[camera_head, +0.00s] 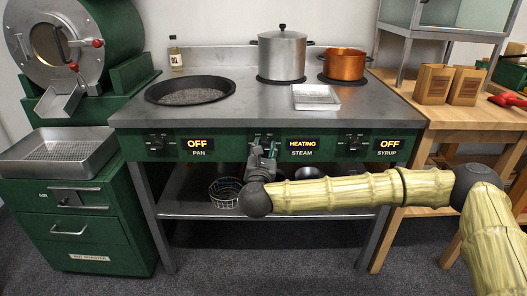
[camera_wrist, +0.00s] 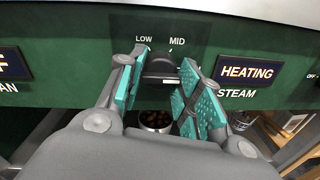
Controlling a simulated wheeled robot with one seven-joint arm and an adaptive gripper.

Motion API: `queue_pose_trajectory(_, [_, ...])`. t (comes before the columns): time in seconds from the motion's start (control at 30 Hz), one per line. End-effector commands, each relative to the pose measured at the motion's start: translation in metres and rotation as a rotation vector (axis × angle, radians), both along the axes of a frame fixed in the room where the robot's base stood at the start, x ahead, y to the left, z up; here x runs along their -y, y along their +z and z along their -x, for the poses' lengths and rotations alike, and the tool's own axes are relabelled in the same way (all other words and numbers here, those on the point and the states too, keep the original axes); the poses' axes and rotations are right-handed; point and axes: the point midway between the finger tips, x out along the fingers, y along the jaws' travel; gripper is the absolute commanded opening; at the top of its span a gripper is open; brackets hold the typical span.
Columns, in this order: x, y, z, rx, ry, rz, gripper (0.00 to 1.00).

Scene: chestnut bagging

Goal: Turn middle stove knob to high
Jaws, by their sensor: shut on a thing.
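The middle stove knob (camera_wrist: 160,64) is dark and sits on the green front panel, left of the STEAM label. LOW and MID show above it in the wrist view; any mark further right is hidden by the right finger. My gripper (camera_wrist: 162,74) has its teal-padded fingers on either side of the knob and is shut on it. In the head view my gripper (camera_head: 263,153) is at the panel and covers most of the knob. The STEAM display (camera_head: 302,143) reads HEATING.
The PAN knob (camera_head: 158,142) and SYRUP knob (camera_head: 353,142) sit to either side, with displays reading OFF. A steel pot (camera_head: 282,55), copper pot (camera_head: 344,63) and dark pan (camera_head: 190,91) are on the stove top. A wire basket (camera_head: 224,193) is on the lower shelf.

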Motion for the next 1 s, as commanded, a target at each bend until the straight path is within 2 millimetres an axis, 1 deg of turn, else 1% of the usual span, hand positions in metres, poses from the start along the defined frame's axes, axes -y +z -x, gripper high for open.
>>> queue_pose_trajectory(0.1, [-0.001,-0.003,0.001,-0.005,0.003,0.001,0.11])
queue_pose_trajectory(0.13, [-0.001,-0.003,0.001,-0.005,0.003,0.001,0.37])
queue_pose_trajectory(0.23, [-0.001,-0.003,0.001,-0.004,0.003,0.001,0.55])
queue_pose_trajectory(0.27, [-0.001,-0.002,0.001,-0.003,0.003,0.001,0.57])
queue_pose_trajectory(0.57, [-0.001,-0.001,0.001,-0.001,0.001,0.001,0.57])
queue_pose_trajectory(0.67, [-0.001,-0.001,0.005,-0.001,0.002,0.001,0.57])
queue_pose_trajectory(0.77, [-0.002,-0.001,0.015,-0.001,0.002,0.001,0.57])
queue_pose_trajectory(0.83, [-0.003,-0.001,0.026,-0.001,0.003,0.001,0.57])
queue_pose_trajectory(1.0, [-0.005,-0.001,0.057,-0.001,0.004,0.001,0.57])
